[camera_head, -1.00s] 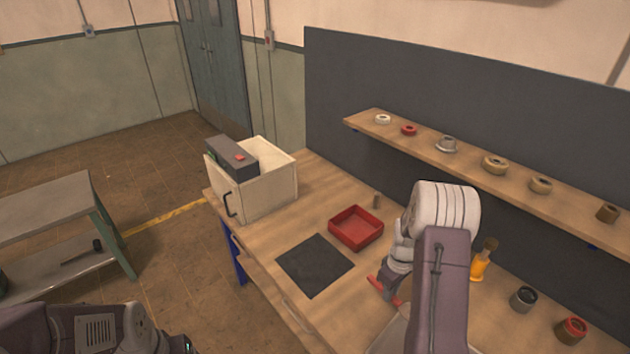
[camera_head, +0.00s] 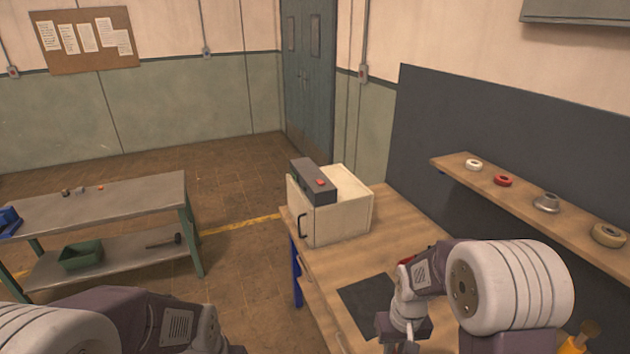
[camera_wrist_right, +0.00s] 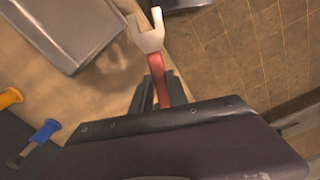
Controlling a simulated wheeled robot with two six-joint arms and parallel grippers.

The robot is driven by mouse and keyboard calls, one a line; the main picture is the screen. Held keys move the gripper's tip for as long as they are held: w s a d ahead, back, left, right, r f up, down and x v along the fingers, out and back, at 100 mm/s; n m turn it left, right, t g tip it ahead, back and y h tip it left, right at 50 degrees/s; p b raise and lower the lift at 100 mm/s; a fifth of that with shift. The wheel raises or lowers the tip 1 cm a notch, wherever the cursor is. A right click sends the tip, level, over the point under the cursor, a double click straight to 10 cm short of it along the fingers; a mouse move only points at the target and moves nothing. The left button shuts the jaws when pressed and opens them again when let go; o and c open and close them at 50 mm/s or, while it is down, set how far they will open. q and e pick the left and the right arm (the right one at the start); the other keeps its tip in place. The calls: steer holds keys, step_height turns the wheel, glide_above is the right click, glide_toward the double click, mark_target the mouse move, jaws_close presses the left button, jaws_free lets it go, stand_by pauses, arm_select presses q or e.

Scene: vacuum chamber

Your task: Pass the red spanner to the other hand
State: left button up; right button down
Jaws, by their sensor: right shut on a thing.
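The red spanner (camera_wrist_right: 159,78) shows in the right wrist view, with a pale open jaw end and a red handle. My right gripper (camera_wrist_right: 160,95) is shut on its handle, and the jaw end sticks out beyond the fingers. In the head view my right gripper (camera_head: 403,338) is at the lower middle, over the bench near the dark mat; the spanner cannot be made out there. My left arm comes in at the lower left of the head view, but its gripper is out of the picture.
The wooden bench (camera_head: 345,262) carries a pale box (camera_head: 340,220) with a grey device (camera_head: 313,182) and a dark mat (camera_head: 368,300). A shelf (camera_head: 520,195) holds rings. A grey metal object (camera_wrist_right: 70,30) and a blue-handled tool (camera_wrist_right: 45,132) lie nearby. A metal side table (camera_head: 100,205) stands left.

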steer(key=shift+m, duration=0.3)
